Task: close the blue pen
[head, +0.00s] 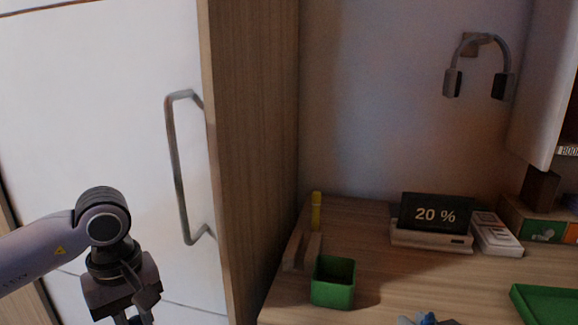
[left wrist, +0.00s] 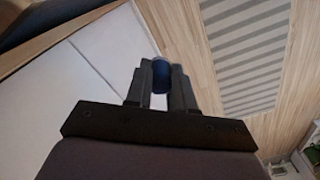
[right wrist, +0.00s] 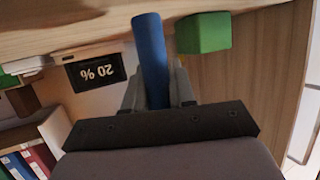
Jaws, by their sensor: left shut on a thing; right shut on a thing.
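My right gripper (right wrist: 157,84) is shut on the blue pen (right wrist: 150,50), whose long plain barrel sticks out past the fingers in the right wrist view. At the bottom edge of the head view only a bit of the right gripper (head: 428,321) shows, with blue at it. My left gripper (left wrist: 161,72) is shut on a short dark blue piece (left wrist: 160,78), which looks like the pen's cap. In the head view the left gripper is cut off at the bottom left, and its blue piece is not visible. The pen and the blue piece are well apart.
A green cup (head: 333,285) stands on the wooden desk (head: 375,300), with a yellow marker (head: 316,210) behind it. A "20 %" display (head: 435,214) and a white device (head: 496,235) stand further back. A green tray (head: 545,305) is at right. A white door with a handle (head: 175,165) is at left.

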